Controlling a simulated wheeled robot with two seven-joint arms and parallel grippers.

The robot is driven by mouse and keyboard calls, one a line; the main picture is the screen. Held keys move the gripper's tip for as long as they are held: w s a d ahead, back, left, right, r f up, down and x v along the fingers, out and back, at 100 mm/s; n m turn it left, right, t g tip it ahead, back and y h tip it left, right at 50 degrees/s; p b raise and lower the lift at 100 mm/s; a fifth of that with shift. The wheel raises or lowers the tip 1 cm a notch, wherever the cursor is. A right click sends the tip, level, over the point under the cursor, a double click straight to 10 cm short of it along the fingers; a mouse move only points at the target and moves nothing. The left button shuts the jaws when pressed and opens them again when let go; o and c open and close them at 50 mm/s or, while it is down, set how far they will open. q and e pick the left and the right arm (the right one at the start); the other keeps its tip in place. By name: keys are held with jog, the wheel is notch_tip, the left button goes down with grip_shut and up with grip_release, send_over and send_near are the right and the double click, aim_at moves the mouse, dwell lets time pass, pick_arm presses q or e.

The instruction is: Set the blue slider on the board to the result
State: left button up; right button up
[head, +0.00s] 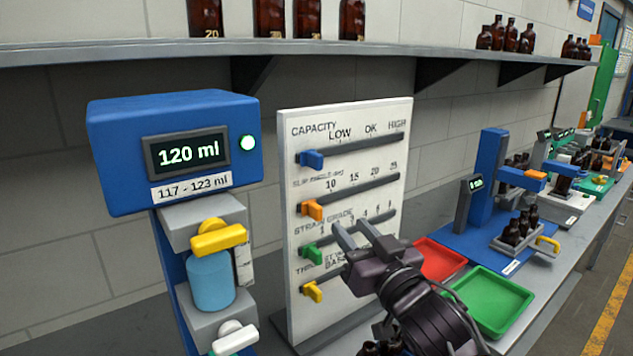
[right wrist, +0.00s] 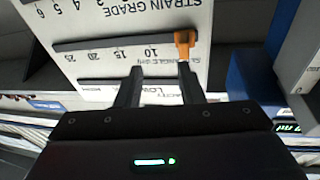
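The white board (head: 295,265) stands upright with several labelled slots. The blue slider (head: 312,159) is at the left end of the top slot, CAPACITY, left of LOW. The blue tester (head: 120,150) reads 120 ml on its display (head: 187,149), above a label of 117 - 123 ml (head: 191,187); its round light glows green. My right gripper (head: 351,230) is open and empty in front of the board's lower half, below and right of the blue slider. In the right wrist view my right gripper (right wrist: 158,67) shows spread fingers; the blue slider is not visible there. My left gripper is not in view.
Orange (head: 312,209), green (head: 312,253) and yellow (head: 313,291) sliders sit at the left of the lower slots. In the right wrist view the orange slider (right wrist: 184,40) appears near one fingertip. Red (head: 440,258) and green (head: 490,300) trays lie right of the board. A bottle shelf (head: 340,47) runs above.

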aim_at(321, 160)
jog(key=w+a+r+n+y+p, duration=0.1)
jog(key=a+r, duration=0.1)
jog(key=r, duration=0.1)
jog(key=w+a+r+n+y+p, duration=0.1)
jog(key=w+r+y, duration=0.1)
jog(key=r, duration=0.2)
jog(key=w+a+r+n+y+p, duration=0.1)
jog(key=a+r, duration=0.1)
jog(key=r, duration=0.2)
jog(key=shift+w+a+y, duration=0.25)
jog(key=shift+a+y, duration=0.05)
jog(key=shift+y, duration=0.1)
jog(key=shift+w+a+r, duration=0.15)
jog(key=shift+w+a, duration=0.25)
jog(key=shift+w, duration=0.1)
grip_shut()
